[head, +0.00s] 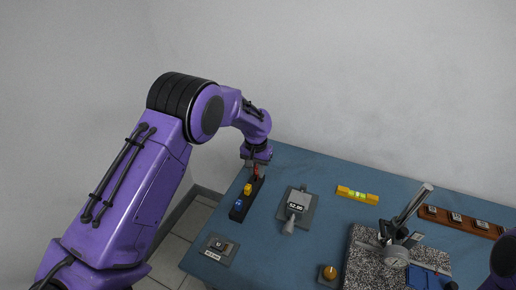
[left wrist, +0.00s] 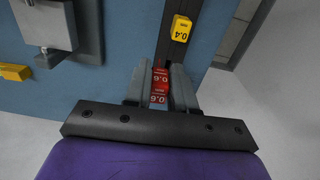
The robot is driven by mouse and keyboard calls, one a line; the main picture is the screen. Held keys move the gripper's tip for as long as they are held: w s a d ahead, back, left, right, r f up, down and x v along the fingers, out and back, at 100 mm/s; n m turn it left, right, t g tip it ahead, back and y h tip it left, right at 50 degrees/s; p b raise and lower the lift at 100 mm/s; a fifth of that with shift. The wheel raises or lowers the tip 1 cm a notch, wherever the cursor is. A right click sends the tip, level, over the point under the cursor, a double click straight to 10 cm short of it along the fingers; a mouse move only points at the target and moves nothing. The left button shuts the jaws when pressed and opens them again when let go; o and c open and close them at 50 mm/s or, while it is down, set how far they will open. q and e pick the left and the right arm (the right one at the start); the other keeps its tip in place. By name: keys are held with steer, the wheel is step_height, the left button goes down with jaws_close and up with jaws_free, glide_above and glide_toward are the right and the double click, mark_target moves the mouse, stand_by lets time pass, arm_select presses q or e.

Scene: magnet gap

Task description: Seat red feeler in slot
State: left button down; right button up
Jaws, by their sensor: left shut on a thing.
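The red feeler (head: 256,170), marked 0.6, is between the fingers of my left gripper (head: 256,163), which is shut on it. In the left wrist view the red feeler (left wrist: 160,79) shows between the two grey fingers (left wrist: 160,90). It is at the far end of a long black rack (head: 238,209). A yellow feeler (head: 248,189) marked 0.4 and a blue feeler (head: 239,204) stand in the rack nearer the front. The slot under the red feeler is hidden, so I cannot tell how deep it sits. My right gripper is not in view.
A grey device (head: 297,205) with a display stands right of the rack. A small display box (head: 219,246) is in front. A yellow level (head: 357,195), a granite plate (head: 364,262) with a gauge stand, and a brown tray (head: 460,220) lie farther right. Blue tabletop between is clear.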

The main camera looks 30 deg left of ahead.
arm_select(q)
steer(key=shift+w+a+f+p, duration=0.2)
steer(key=shift+w+a+p, duration=0.15)
steer(key=shift+w+a, duration=0.65)
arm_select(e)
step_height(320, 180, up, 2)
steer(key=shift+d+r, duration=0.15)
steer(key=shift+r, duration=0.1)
arm_select(q)
steer(key=shift+d, duration=0.1)
step_height(320, 180, down, 2)
steer(key=shift+f+b, duration=0.2)
steer(key=shift+b, duration=0.4)
steer(key=shift+f+b, duration=1)
steer(key=shift+f, duration=0.65)
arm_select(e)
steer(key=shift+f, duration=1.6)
arm_select(q)
steer(key=shift+f, duration=0.2)
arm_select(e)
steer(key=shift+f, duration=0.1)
